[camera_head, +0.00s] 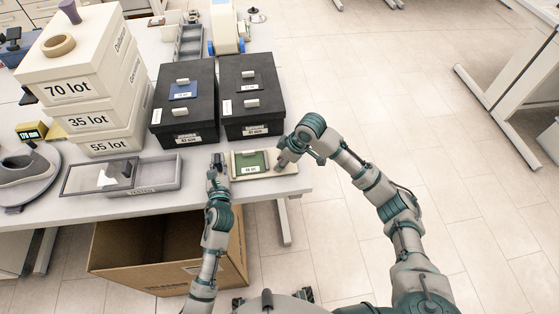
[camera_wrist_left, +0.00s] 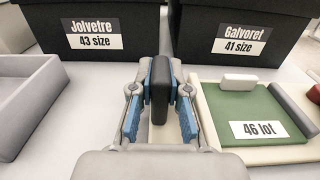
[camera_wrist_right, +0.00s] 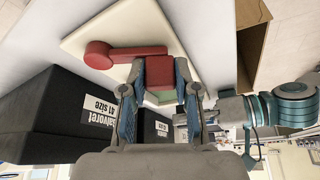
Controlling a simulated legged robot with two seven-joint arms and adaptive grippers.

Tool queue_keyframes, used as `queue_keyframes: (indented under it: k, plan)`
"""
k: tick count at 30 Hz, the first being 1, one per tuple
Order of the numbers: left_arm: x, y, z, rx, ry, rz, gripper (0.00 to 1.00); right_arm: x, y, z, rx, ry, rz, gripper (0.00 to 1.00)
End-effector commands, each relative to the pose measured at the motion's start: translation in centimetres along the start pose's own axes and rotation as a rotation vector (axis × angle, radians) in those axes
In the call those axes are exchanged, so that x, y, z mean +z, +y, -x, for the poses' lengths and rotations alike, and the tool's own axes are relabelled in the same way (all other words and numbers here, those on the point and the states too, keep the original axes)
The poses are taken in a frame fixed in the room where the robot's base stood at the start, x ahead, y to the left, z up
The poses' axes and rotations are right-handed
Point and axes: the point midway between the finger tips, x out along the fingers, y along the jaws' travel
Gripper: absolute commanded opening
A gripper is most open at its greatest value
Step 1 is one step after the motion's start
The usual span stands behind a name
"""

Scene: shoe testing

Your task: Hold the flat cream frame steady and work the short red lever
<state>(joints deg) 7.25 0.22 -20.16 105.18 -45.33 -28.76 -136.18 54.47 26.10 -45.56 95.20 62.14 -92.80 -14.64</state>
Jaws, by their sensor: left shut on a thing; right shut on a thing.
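The flat cream frame (camera_head: 262,177) lies near the table's front right corner, with a green panel (camera_wrist_left: 240,108) labelled "46 lot". My left gripper (camera_head: 217,166) is at its left side, shut on a dark upright block (camera_wrist_left: 160,95); how the block joins the frame is hard to tell. The short red lever (camera_wrist_right: 125,52) shows in the right wrist view, with a round pivot on the cream surface (camera_wrist_right: 125,25). My right gripper (camera_wrist_right: 160,85) is shut on the lever's red end block. In the head view the right gripper (camera_head: 284,165) hides the lever.
Two black shoe boxes (camera_head: 184,100) stand behind the frame. A grey tray (camera_head: 150,182) and stacked white boxes (camera_head: 80,85) are to the left. An open cardboard box (camera_head: 130,245) sits below the table's front edge.

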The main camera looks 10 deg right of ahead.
Motion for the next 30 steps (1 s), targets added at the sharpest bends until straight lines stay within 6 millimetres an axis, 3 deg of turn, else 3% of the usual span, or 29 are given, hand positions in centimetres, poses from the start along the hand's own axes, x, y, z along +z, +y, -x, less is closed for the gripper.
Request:
queue_keyframes:
  k: [30]
  plan:
    - [-0.1, 0.2, 0.0, 0.003, 0.001, -0.001, 0.0, 4.8, 2.9, 1.9, -0.349, -0.004, 0.833, 0.0]
